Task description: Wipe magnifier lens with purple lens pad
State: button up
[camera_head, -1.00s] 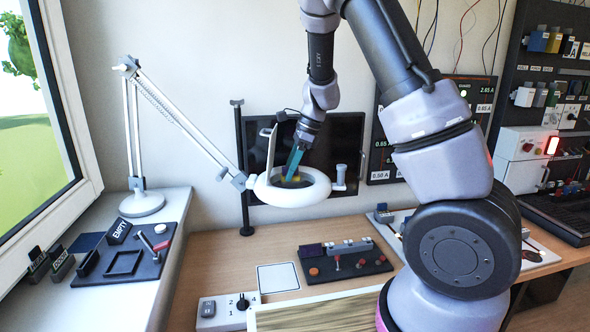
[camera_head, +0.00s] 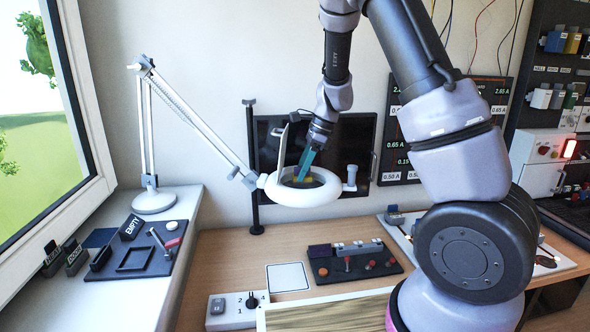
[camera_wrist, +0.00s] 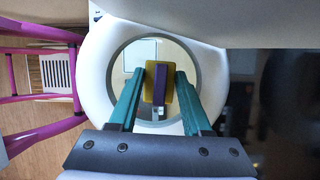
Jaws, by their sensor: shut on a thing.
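The magnifier is a white ring (camera_head: 301,197) on a jointed lamp arm, with a round lens (camera_wrist: 142,53) in its middle. My gripper (camera_head: 304,176) points down into the ring from above, with teal fingers. In the wrist view my gripper (camera_wrist: 160,93) is shut on the purple lens pad (camera_wrist: 160,80), which has a yellow part on both sides of it. The pad is over the lens, inside the ring. I cannot tell whether the pad touches the glass. In the head view the fingers and ring partly hide the pad.
The white lamp arm (camera_head: 198,118) runs left to its base (camera_head: 153,202) on the sill. A dark screen (camera_head: 350,150) and a black post (camera_head: 253,170) stand behind the ring. A switch panel (camera_head: 352,262) and a white square (camera_head: 287,277) lie on the desk below.

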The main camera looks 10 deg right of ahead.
aim_at(313, 181)
jog(key=shift+s+d, duration=0.25)
jog(key=shift+d, duration=0.8)
jog(key=shift+s+d, duration=0.25)
jog(key=shift+d, duration=0.75)
jog(key=shift+s+a+f, duration=0.1)
jog(key=shift+s, duration=0.4)
jog(key=shift+w+a, duration=0.3)
jog(key=shift+a, duration=0.95)
jog(key=shift+w+a, duration=0.25)
jog(key=shift+a, duration=0.95)
jog(key=shift+w+a, duration=0.3)
jog(key=shift+a, duration=0.95)
jog(key=shift+d, duration=0.15)
jog(key=shift+s+d, duration=0.3)
jog(key=shift+d, duration=0.85)
jog(key=shift+s+d, duration=0.3)
jog(key=shift+d, duration=0.9)
jog(key=shift+s+d, duration=0.3)
jog(key=shift+d, duration=0.85)
jog(key=shift+r, duration=3)
